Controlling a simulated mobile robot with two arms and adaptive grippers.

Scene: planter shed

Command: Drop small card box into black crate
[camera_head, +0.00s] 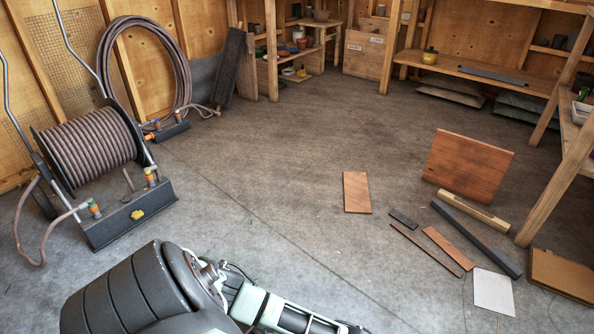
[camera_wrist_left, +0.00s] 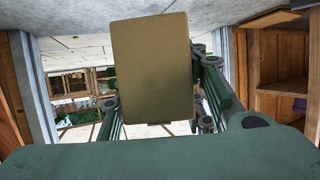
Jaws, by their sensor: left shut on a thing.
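The small card box (camera_wrist_left: 153,62) is plain tan-brown and fills the middle of the left wrist view. My left gripper (camera_wrist_left: 156,98) is shut on it, with green finger links showing on both sides behind it. The box hides most of the fingertips and what lies beyond. In the head view my left arm crosses the bottom edge, and its gripper and the box are not visible there. My right gripper is in neither view. I cannot make out a black crate in either view.
Wood boards, including a large reddish panel (camera_head: 467,165), and dark strips lie or stand on the floor at right. Shelves line the back. The middle floor is clear.

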